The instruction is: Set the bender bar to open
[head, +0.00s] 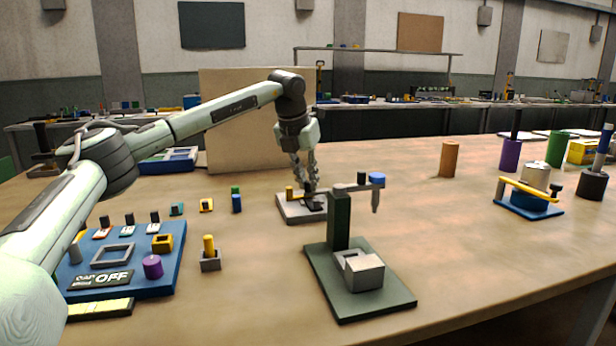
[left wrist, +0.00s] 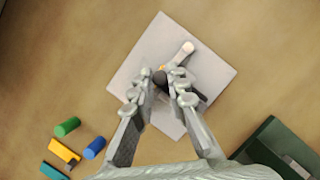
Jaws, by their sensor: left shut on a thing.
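The bender is a pale grey square plate (head: 290,214) in the middle of the table, with a short yellow pin (head: 289,192) on it. In the left wrist view the plate (left wrist: 135,52) lies rotated under my fingers, and a pale rounded bar end (left wrist: 187,47) points to the upper right. My left gripper (head: 309,190) reaches down over the plate. In the left wrist view its fingertips (left wrist: 165,80) are closed around a dark knob (left wrist: 174,75) on the bender. The fingers hide much of the bar. My right gripper is not in view.
A dark green press stand (head: 340,220) with a grey block stands close in front of the bender. A blue board (head: 130,278) with an OFF sign lies at the left. Small green, blue and yellow pieces lie left of the bender.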

